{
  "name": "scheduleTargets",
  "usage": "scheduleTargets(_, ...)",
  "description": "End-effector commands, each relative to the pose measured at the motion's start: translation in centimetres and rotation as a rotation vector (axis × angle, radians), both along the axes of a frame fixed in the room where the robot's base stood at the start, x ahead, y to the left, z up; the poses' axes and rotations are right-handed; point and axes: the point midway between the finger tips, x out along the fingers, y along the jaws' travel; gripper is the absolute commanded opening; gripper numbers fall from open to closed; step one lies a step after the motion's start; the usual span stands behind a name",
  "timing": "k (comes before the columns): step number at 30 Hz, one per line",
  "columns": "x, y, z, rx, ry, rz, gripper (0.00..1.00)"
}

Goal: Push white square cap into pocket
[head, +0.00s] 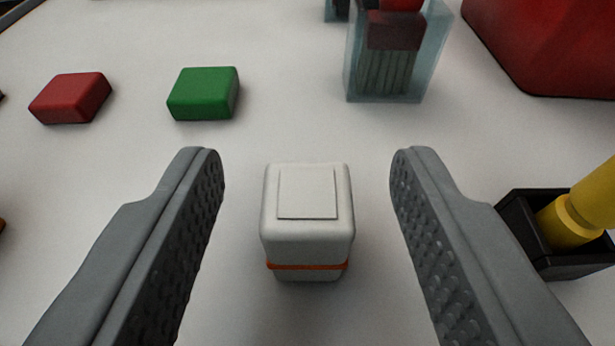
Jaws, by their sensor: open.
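A white square cap (307,215) with a raised square on its top and an orange band near its base stands on the pale surface at the centre of the head view. My gripper (306,165) is open, with one grey textured finger on each side of the cap. There is a gap between the cap and each finger, and neither touches it. I cannot make out a pocket for the cap; the surface right under the cap is hidden by it.
A red block (70,98) and a green block (204,94) lie at the upper left. A clear housing (398,60) with a red top part stands beyond the cap. A large red object (555,45) is at the upper right. A black holder (535,225) with a yellow part (580,215) is at right.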

Motion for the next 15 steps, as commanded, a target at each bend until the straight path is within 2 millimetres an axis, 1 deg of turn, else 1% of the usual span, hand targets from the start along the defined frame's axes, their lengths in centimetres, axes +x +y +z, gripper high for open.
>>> scheduleTargets(3,1.5,0.0,-0.7,0.000,0.001,0.000,0.49)
scheduleTargets(7,2.8,0.0,-1.0,0.000,0.000,0.000,0.49)
scheduleTargets(10,3.1,0.0,-1.1,0.000,0.000,0.000,0.49)
scheduleTargets(15,3.1,0.0,-1.1,0.000,0.000,0.000,0.49)
